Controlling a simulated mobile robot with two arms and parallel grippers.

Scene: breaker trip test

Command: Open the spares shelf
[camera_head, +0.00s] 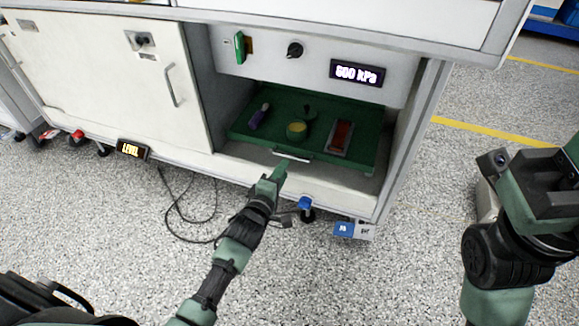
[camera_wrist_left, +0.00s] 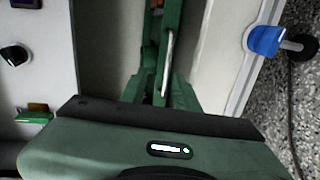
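The spares shelf (camera_head: 262,136) is a green tray-like shelf in the open bay of the white cabinet, with a pale bar handle (camera_head: 292,156) on its front edge. My left gripper (camera_head: 280,169) is at this handle, its fingertips meeting it in the picture. In the left wrist view the handle (camera_wrist_left: 168,60) runs upright, close in line with the fingers (camera_wrist_left: 168,92); whether they are closed on it is unclear. My right gripper (camera_head: 540,185) is at the right edge, away from the cabinet; its fingers are not clear.
On the shelf are a purple item (camera_head: 259,117), a yellow-topped round pot (camera_head: 297,130) and a reddish block in a grey holder (camera_head: 340,137). A closed white door (camera_head: 165,100) is left of the bay.

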